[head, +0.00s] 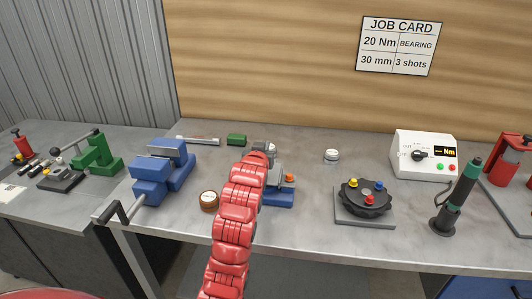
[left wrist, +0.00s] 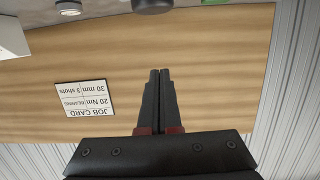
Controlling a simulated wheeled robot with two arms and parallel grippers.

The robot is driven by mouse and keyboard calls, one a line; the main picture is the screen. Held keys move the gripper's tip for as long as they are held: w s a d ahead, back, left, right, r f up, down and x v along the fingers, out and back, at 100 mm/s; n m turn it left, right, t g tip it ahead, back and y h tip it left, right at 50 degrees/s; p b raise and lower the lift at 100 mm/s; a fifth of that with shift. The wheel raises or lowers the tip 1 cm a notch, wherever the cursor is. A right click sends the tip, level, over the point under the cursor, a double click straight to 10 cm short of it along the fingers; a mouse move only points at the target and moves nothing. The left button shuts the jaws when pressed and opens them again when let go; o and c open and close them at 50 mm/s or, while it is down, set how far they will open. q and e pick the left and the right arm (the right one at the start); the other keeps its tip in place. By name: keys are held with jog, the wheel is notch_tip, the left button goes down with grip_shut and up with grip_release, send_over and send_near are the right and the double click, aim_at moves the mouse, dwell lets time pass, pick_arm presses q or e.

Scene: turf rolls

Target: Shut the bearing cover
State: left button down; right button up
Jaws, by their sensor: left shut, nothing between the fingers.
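A grey bearing housing on a blue base (head: 279,199) stands mid-bench, with an orange part (head: 290,177) at its right. My left arm covers much of it, so I cannot tell how its cover stands. My left gripper (head: 266,147) is over or just behind the housing in the head view, mostly hidden by its own wrist. In the left wrist view its black fingers (left wrist: 160,72) are together and empty, against the wooden wall. A dark rounded part (left wrist: 152,5) shows beyond the fingertips; I cannot tell what it belongs to. My right gripper is out of view.
A green block (head: 236,140) lies behind. A black hub with coloured caps (head: 366,198), a small white-topped jar (head: 332,156) and a torque meter (head: 425,155) stand right.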

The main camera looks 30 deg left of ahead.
pick_arm(q)
jog(key=s+f+t+b, duration=0.2)
jog(key=b, duration=0.1)
jog(key=s+f+t+y+b, duration=0.1)
jog(key=f, duration=0.1)
jog(key=shift+d+b, duration=0.4)
jog(key=shift+s+d+f+b, duration=0.1)
jog(key=shift+s+f+b, duration=0.15)
jog(key=shift+b, duration=0.1)
jog(key=shift+s+d+f+b, duration=0.15)
jog(key=shift+s+f+b, duration=0.45)
jog(key=shift+f+b, duration=0.25)
jog(key=shift+f, duration=0.1)
